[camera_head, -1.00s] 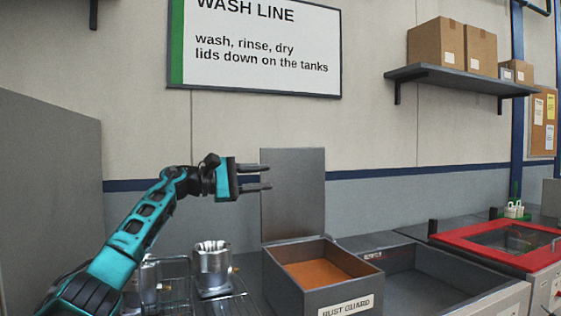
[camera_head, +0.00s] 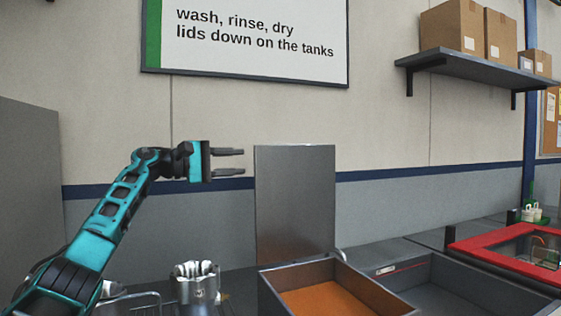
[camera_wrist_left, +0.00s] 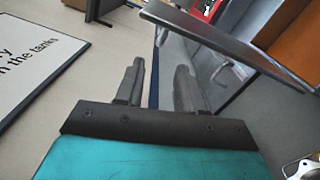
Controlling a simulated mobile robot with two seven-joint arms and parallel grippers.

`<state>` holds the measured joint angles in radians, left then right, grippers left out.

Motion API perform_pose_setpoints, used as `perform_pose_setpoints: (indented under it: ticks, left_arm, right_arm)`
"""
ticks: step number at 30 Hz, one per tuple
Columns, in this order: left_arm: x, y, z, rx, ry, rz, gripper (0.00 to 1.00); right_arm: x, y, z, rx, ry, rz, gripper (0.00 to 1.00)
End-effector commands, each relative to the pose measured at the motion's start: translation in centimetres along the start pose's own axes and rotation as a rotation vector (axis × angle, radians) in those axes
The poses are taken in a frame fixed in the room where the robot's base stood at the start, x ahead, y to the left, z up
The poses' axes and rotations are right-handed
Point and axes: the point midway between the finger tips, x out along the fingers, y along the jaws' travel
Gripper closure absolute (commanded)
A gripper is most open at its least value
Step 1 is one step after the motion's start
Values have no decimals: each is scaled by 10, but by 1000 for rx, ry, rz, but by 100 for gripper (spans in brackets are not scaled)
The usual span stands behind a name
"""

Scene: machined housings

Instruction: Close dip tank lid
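The dip tank (camera_head: 283,276) is a grey box with orange liquid inside, at the bottom middle of the head view. Its grey lid (camera_head: 296,200) stands upright at the tank's back edge, so the tank is open. In the left wrist view the lid (camera_wrist_left: 222,42) shows nearly edge-on, across the upper right. My left gripper (camera_head: 230,162) is at the left of the lid near its top, apart from it. Its two fingers (camera_wrist_left: 160,82) are spread with nothing between them. My right gripper is not in view.
A metal housing (camera_head: 196,285) stands left of the tank, by a wire rack. An empty grey basin (camera_head: 450,290) lies to the right, then a red-framed unit (camera_head: 500,243). A shelf with cardboard boxes (camera_head: 452,28) is on the wall at upper right.

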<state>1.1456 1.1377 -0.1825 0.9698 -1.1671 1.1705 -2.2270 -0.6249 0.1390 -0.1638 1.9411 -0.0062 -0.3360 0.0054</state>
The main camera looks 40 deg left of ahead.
Motion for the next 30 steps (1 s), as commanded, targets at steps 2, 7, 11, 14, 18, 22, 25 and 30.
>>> perform_pose_setpoints:
  ticks: [2, 7, 11, 14, 18, 22, 25, 30]
  left_arm:
    - [2, 1, 0, 1, 0, 0, 62]
    - [19, 2, 1, 0, -2, 1, 62]
    - [46, 4, 2, -3, -4, 3, 62]
    - [68, 4, 2, -3, -5, 2, 62]
    - [96, 4, 2, -3, -3, 2, 62]
    - [114, 3, 1, -3, -2, 2, 62]
    - [122, 2, 0, -1, 0, 1, 62]
    - [128, 1, 0, 0, 1, 1, 62]
  right_arm:
    - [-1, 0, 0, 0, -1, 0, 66]
    - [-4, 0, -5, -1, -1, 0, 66]
    - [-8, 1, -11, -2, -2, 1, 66]
    - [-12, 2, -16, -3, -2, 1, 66]
    - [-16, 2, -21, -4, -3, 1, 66]
    - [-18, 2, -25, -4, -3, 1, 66]
    - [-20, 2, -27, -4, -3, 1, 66]
    - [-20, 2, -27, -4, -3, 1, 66]
